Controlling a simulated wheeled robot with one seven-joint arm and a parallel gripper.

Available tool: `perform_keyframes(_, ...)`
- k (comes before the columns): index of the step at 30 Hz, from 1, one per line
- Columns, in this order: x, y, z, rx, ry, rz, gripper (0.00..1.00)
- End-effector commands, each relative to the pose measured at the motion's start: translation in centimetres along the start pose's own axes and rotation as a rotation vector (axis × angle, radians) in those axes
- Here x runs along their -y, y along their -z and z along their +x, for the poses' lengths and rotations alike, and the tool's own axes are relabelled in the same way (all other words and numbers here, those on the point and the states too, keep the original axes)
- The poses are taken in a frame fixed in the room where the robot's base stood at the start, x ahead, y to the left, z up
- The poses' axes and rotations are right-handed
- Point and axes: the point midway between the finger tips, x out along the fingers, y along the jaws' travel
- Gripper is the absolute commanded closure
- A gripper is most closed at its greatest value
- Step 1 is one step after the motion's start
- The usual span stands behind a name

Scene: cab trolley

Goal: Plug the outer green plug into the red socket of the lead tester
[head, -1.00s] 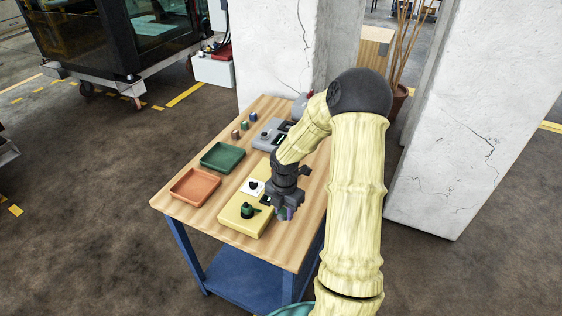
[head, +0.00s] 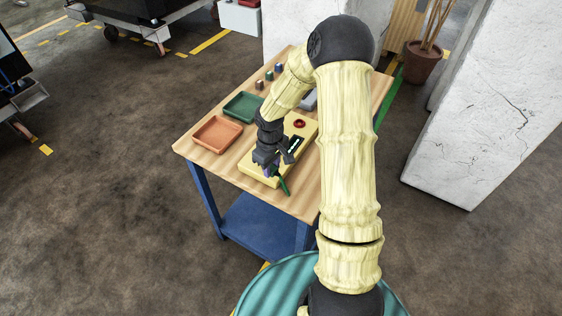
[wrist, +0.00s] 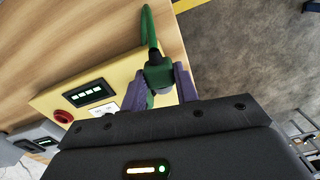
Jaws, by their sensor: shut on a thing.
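The yellow lead tester (head: 309,133) lies on the wooden trolley top. Its red socket (head: 299,124) is at the far end, beside a small lit display (head: 294,145). In the wrist view the red socket (wrist: 64,116) is at the left and the display (wrist: 90,93) nearer. My gripper (head: 270,168) is at the tester's near end, away from the red socket. In the wrist view my gripper (wrist: 161,80) is shut on a green plug (wrist: 157,74) with a thick green lead (wrist: 148,27). I cannot tell whether the plug is seated or clear of the tester.
An orange tray (head: 217,134) and a green tray (head: 243,107) lie left of the tester. Several small coloured blocks (head: 269,76) stand behind. A grey device (head: 308,99) is partly hidden by my arm. A concrete pillar (head: 475,130) stands right of the trolley.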

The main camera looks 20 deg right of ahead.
Motion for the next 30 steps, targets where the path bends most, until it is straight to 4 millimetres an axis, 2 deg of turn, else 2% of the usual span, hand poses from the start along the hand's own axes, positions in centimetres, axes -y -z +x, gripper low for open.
perform_keyframes(6, 1.8, 1.4, 0.3, 0.0, -0.001, 0.32, 1.0)
perform_keyframes(12, 2.5, 2.0, 0.5, 0.0, -0.001, 0.492, 1.0)
perform_keyframes(30, 2.7, 2.1, 0.5, -0.001, -0.001, 0.507, 1.0)
